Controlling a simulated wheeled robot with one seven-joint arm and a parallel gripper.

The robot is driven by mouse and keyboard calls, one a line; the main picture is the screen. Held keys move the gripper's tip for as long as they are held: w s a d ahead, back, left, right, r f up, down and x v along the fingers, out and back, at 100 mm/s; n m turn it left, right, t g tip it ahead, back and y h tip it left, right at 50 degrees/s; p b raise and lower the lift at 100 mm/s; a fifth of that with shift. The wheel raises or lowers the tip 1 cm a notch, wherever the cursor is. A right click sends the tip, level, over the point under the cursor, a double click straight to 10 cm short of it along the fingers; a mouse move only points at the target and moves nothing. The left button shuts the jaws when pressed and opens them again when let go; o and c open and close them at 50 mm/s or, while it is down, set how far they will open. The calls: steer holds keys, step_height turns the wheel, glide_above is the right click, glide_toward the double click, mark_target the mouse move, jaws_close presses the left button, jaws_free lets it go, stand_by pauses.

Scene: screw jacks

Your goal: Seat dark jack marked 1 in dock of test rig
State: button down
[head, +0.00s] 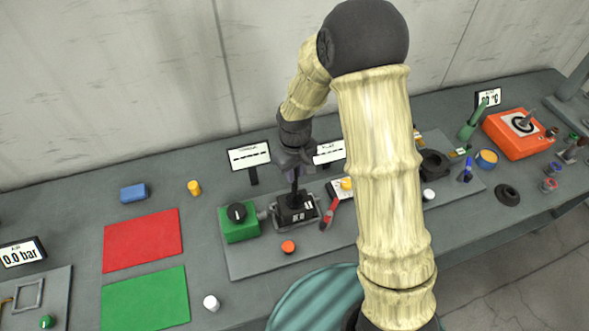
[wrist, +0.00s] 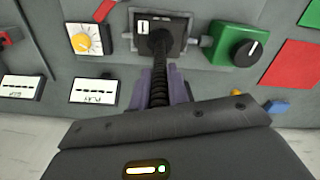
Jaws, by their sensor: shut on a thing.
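The dark jack (head: 296,213) has a black block body with a small white label and a threaded spindle rising from it. It stands roughly upright within the grey metal dock (head: 317,224) of the test rig (head: 246,262). I cannot tell if its base is fully down. My gripper (head: 295,170) is above it, shut on the spindle. In the wrist view the jack body (wrist: 172,24) lies beyond my gripper (wrist: 159,88), whose purple-grey fingers flank the ribbed spindle.
A green box with black knob (head: 239,229) adjoins the dock's left. Red-handled pliers (head: 329,215) and a yellow-knobbed box (head: 341,189) are close on the right. Two display signs (head: 249,157) stand behind. An orange button (head: 288,247) is in front. Red and green mats (head: 143,240) lie left.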

steer(key=c, duration=1.3)
jaws_free()
steer(key=shift+s, duration=0.15)
steer(key=shift+c, duration=0.2)
step_height(320, 180, up, 12)
steer(key=b, duration=0.2)
steer(key=shift+r+b, duration=0.15)
steer(key=shift+b, duration=0.25)
steer(key=shift+d, duration=0.15)
steer(key=s+d+f+m+t, duration=0.2)
steer(key=s+d+m, duration=0.4)
steer(key=s+d, duration=0.6)
steer(key=shift+s+d+f+m+t, duration=0.15)
steer(key=shift+d+f+m+t, duration=0.15)
steer(key=shift+d+f+m, duration=0.25)
